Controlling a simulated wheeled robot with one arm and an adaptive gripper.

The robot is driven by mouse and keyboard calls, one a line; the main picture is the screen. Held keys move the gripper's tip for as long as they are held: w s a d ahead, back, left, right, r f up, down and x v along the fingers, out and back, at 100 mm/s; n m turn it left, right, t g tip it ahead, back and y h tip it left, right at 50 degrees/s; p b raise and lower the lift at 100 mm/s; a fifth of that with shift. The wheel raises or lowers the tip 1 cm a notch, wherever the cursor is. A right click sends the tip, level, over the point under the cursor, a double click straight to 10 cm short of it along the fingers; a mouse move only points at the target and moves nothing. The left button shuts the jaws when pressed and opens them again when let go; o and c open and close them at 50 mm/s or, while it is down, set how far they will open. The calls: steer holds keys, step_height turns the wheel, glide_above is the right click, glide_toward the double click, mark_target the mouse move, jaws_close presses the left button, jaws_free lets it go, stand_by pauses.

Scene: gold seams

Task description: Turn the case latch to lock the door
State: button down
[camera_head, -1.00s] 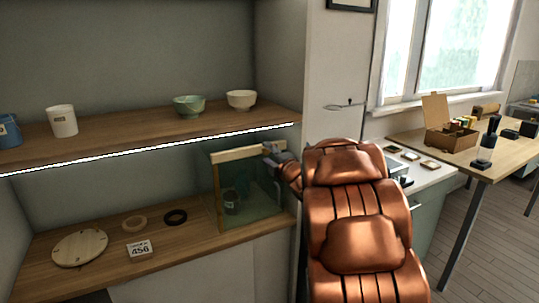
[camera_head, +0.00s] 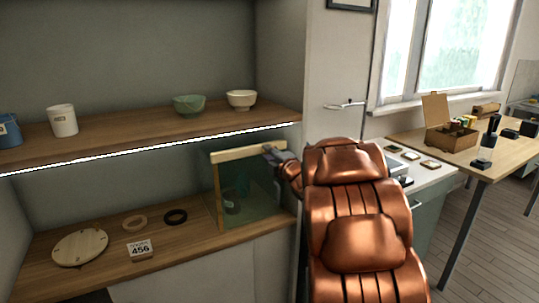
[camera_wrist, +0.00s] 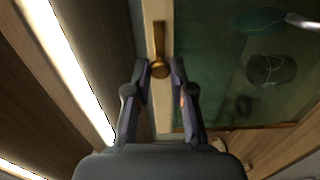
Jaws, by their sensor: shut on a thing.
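The glass case (camera_head: 250,200) stands on the lower shelf at its right end, with a pale wooden top rail (camera_head: 235,153) and greenish glass. In the wrist view the brass latch (camera_wrist: 159,42) is a narrow bar with a rounded knob at its near end, lying along the pale frame beside the green glass (camera_wrist: 215,60). My gripper (camera_wrist: 160,69) has its two fingers on either side of the knob and is shut on it. In the head view my gripper (camera_head: 270,151) is at the right end of the top rail; the latch is hidden there.
A dark cup (camera_wrist: 271,69) is inside the case. The upper shelf's lit edge (camera_head: 150,149) runs close above the case and beside my gripper. A round wooden board (camera_head: 80,247), two rings and a "456" card (camera_head: 139,249) lie left of the case.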

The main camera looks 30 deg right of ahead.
steer(key=shift+m, duration=0.3)
steer(key=m+p, duration=0.8)
steer(key=m, duration=0.9)
steer(key=shift+m, duration=0.3)
stand_by(0.4)
steer(key=c, duration=1)
jaws_free()
steer(key=shift+s, duration=0.1)
